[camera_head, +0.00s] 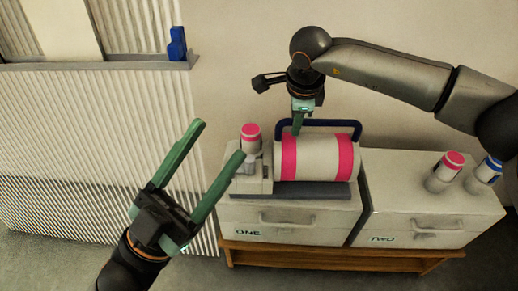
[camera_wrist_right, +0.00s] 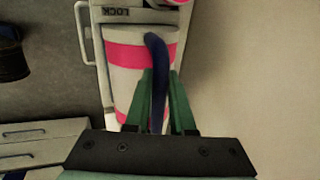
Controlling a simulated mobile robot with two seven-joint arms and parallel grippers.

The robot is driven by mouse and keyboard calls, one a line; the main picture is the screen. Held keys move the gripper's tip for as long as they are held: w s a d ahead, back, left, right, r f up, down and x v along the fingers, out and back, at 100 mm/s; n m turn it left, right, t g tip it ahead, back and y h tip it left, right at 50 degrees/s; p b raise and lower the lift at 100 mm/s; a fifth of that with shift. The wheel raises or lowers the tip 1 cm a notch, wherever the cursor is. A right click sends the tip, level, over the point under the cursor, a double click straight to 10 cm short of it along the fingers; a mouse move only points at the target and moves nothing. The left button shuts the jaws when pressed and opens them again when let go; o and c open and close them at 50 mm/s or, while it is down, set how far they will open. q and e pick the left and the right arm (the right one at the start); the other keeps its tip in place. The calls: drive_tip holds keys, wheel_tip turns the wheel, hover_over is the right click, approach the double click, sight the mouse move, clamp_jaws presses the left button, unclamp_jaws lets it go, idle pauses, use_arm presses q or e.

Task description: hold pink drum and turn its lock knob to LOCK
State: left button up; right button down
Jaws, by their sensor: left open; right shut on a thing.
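The pink drum (camera_head: 318,160), white with two pink bands, lies on its side on the box marked ONE. A dark blue handle (camera_head: 340,123) arches along it. My right gripper (camera_head: 297,128) is shut on this handle, which shows between its fingers (camera_wrist_right: 158,80) in the right wrist view. A pink-capped grey part (camera_head: 251,135), apparently the lock knob, stands at the drum's left end. The word LOCK (camera_wrist_right: 115,12) shows near it in the right wrist view; the knob's setting is too small to tell. My left gripper (camera_head: 220,138) is open and empty, left of the knob.
The box marked TWO (camera_head: 395,215) stands to the right, with a pink-capped cylinder (camera_head: 450,165) and a blue-capped one (camera_head: 488,168) on top. Both boxes rest on a wooden bench (camera_head: 330,257). A blue object (camera_head: 177,43) sits on a ledge at the corrugated wall.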

use_arm(q)
drive_tip(key=d+f+m+g+h, duration=0.2)
drive_tip(key=d+f+g, duration=0.1)
drive_tip(key=d+g, duration=0.3)
drive_tip(key=n+g+y, duration=0.2)
drive_tip(key=n+y, duration=0.5)
drive_tip(key=y, duration=0.4)
approach(248, 160)
drive_tip(key=x, duration=1)
drive_tip(key=shift+w+d+f, duration=0.1)
drive_tip(key=shift+w+d, duration=0.05)
drive_tip(key=shift+w, duration=0.1)
clamp_jaws()
